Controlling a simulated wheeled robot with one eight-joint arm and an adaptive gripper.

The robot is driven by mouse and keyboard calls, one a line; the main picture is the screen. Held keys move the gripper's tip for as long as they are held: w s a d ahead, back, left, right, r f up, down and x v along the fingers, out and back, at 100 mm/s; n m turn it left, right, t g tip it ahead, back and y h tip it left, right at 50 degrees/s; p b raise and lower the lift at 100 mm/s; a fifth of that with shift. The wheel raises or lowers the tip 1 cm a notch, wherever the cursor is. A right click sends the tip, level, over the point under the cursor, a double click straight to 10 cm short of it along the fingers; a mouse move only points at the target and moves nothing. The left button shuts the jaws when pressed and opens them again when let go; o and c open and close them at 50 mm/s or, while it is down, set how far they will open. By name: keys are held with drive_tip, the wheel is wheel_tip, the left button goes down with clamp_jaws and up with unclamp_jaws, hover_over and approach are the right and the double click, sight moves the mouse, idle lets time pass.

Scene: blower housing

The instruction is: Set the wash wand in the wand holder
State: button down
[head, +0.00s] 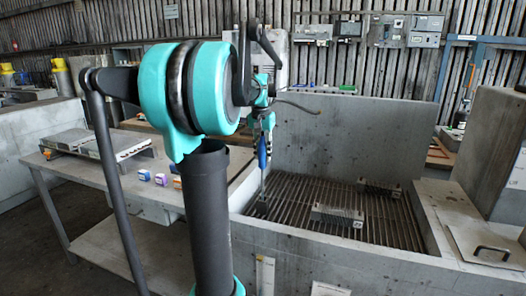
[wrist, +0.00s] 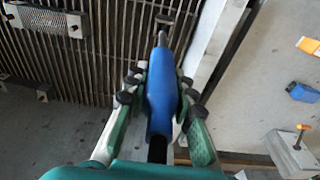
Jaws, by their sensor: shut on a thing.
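The wash wand has a blue handle and a thin grey shaft. In the head view the wand (head: 262,152) hangs near upright under my gripper (head: 264,124), over the left side of the slatted basin. In the wrist view the blue handle (wrist: 161,92) lies between the fingers of my gripper (wrist: 158,98), which are shut on it. The shaft points away from me, over the slats near the basin wall. I cannot tell whether its tip touches anything. I cannot make out the wand holder with certainty in either view.
The basin's slatted grate (head: 300,195) carries grey blocks (head: 338,216). Concrete walls (head: 345,135) rise around it. Left is a table (head: 110,173) with small coloured boxes (head: 160,179). The wrist view shows a metal block with an orange-handled part (wrist: 292,152) at lower right.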

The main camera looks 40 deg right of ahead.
sight(263, 173)
drive_tip(key=shift+f, duration=1.3)
idle(0.4)
drive_tip(key=shift+f, duration=1.4)
drive_tip(key=shift+f, duration=1.15)
drive_tip(key=shift+f, duration=0.85)
idle(0.3)
